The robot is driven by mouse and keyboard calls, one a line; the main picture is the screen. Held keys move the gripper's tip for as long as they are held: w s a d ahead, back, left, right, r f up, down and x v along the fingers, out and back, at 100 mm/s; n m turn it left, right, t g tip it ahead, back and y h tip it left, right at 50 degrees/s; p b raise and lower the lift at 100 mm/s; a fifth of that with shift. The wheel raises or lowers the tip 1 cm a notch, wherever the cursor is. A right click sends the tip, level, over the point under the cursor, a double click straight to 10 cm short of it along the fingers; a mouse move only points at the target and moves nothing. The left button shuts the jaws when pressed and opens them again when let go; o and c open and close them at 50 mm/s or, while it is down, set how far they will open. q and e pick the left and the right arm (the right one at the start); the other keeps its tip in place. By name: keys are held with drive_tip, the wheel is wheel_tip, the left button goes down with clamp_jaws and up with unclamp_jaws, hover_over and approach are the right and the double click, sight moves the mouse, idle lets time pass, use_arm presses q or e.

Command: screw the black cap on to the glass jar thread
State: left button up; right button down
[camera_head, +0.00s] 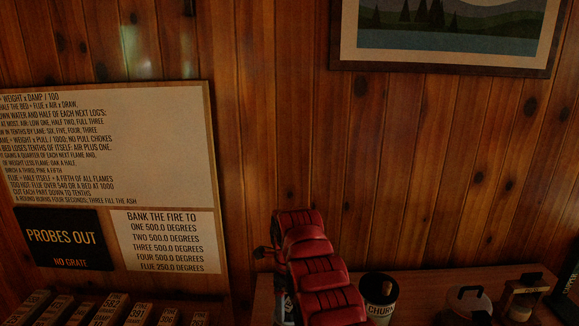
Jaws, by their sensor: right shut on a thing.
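My right arm comes up from the bottom edge as a stack of red segments. My right gripper (283,288) is dark and mostly hidden behind the left side of these segments. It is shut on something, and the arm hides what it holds. A small pale, bluish patch shows low beside it, too dim to name. I cannot make out the black cap or the jar thread for certain. My left gripper is not in view.
A shelf (420,288) runs along the wood wall at the lower right. On it stand a dark-topped canister (379,296) with a churn label, a clear vessel with a black handle (469,298) and a small lidded container (524,292). Labelled blocks (105,312) line the lower left.

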sight(289, 305)
unclamp_jaws()
drive_tip(key=shift+s+d+f+g, duration=0.1)
drive_tip(key=shift+s+f+g, duration=0.1)
drive_tip(key=shift+s+f, duration=0.3)
drive_tip(key=shift+s+f+g, duration=0.2)
drive_tip(key=shift+s+f, duration=0.05)
drive_tip(key=shift+f, duration=0.4)
drive_tip(key=shift+w+r+p, duration=0.15)
drive_tip(key=shift+r+p, duration=0.25)
drive_tip(key=shift+r, duration=0.45)
drive_tip(key=r, duration=0.1)
drive_tip(key=r+p, duration=0.1)
drive_tip(key=r, duration=0.1)
drive_tip(key=r+p, duration=0.1)
drive_tip(key=r, duration=0.1)
drive_tip(key=shift+w+r, duration=0.15)
drive_tip(key=shift+w, duration=0.15)
drive_tip(key=shift+w+r+t+p, duration=0.15)
drive_tip(key=shift+w+r+p, duration=0.05)
drive_tip(key=shift+r+p, duration=0.35)
drive_tip(key=shift+w+r+t+p, duration=0.15)
drive_tip(key=shift+r+p, duration=0.3)
drive_tip(key=shift+r, duration=0.15)
drive_tip(key=shift+r+p, duration=0.4)
drive_tip(key=shift+r, duration=0.3)
drive_tip(key=shift+f, duration=0.1)
